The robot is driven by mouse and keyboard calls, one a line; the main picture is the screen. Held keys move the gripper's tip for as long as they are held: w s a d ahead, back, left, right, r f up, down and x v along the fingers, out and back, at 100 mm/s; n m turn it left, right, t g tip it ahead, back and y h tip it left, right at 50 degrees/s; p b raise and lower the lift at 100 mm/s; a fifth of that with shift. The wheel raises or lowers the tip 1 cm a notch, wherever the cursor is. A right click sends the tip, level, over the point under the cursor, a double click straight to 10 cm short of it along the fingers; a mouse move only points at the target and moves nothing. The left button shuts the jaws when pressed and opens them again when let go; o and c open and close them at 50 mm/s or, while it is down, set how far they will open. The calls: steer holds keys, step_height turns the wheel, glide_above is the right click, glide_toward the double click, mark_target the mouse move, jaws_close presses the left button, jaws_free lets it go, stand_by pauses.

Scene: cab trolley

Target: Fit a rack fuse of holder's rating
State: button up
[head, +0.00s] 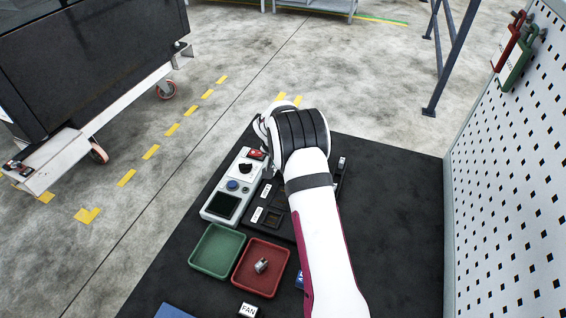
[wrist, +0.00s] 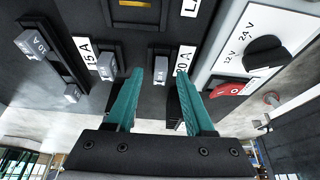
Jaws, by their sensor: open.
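In the wrist view my gripper (wrist: 158,80) is open, its two teal fingers either side of a grey fuse (wrist: 160,70) in a dark rack slot. I cannot tell whether they touch it. The label (wrist: 184,62) beside this fuse is partly covered and seems to end in "0 A". Another grey fuse (wrist: 106,67) stands beside a "15 A" label (wrist: 84,56), and one more (wrist: 34,44) is further left. Dark holders (head: 270,217) with white labels lie beside the arm in the head view; their ratings are unreadable. My gripper's fingers are hidden there.
A red tray (head: 244,282) holds a small grey piece (head: 261,265); a green tray (head: 198,262) is empty. A pale control panel (head: 212,215) with knob and red switch (wrist: 232,89) stands close to my gripper. A pegboard (head: 505,190) bounds the right side.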

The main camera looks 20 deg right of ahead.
steer(key=shift+r, duration=0.1)
steer(key=v, duration=1.6)
steer(key=s+a+r+n+g+y, duration=0.1)
steer(key=s+a, duration=0.4)
steer(key=s, duration=0.7)
steer(key=s+a+r+n+g+y, duration=0.1)
steer(key=s+a, duration=0.4)
steer(key=s, duration=0.7)
steer(key=s+a+r+n+g+y, duration=0.1)
steer(key=s+a+y, duration=0.2)
steer(key=s, duration=1)
steer(key=shift+a+r, duration=0.15)
steer(key=shift+a, duration=1.05)
